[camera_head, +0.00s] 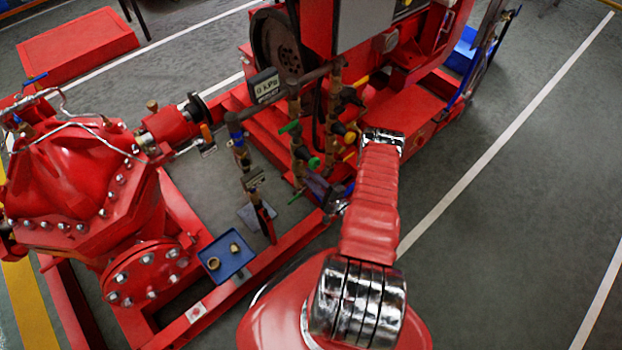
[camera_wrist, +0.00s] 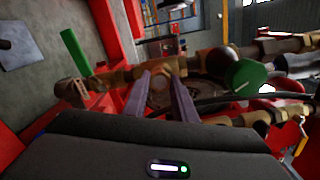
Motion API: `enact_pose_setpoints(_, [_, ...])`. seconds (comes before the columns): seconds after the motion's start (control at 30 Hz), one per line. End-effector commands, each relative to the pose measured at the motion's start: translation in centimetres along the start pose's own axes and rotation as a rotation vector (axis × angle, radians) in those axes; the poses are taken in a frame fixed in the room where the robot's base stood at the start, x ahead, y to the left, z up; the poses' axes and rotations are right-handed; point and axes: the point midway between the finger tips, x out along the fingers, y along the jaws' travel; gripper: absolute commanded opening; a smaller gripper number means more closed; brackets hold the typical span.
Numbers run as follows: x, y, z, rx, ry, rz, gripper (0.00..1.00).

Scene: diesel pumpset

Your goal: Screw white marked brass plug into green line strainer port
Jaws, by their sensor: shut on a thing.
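My gripper (camera_head: 322,190) is low beside the brass pipework in the head view, partly hidden by dark parts. In the wrist view its two fingers (camera_wrist: 160,76) are close together on a small brass plug (camera_wrist: 162,68), which is hard to separate from the brass pipe behind. No white mark can be made out on it. The brass line with green handles (camera_head: 300,152) stands just above my gripper in the head view. In the wrist view a green lever (camera_wrist: 75,52) is left of the fingers and a green knob (camera_wrist: 249,77) right. The strainer port cannot be clearly told.
A yellow-handled line (camera_head: 350,137) runs close right of the green one. A gauge (camera_head: 265,85), the red pump (camera_head: 75,180) and the engine surround the pipework. Open floor lies at right.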

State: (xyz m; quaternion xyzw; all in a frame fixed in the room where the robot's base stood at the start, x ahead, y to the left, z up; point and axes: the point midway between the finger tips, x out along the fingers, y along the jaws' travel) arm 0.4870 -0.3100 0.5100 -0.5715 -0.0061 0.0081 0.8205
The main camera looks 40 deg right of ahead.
Motion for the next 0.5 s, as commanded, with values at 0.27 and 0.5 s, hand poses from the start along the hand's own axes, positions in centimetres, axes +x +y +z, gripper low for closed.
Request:
enact_pose_setpoints(0.27, [0.15,0.05,-0.06,0.134,0.001,0.004,0.0])
enact_pose_setpoints(0.5, [0.13,0.06,-0.07,0.133,0.001,0.004,0.29])
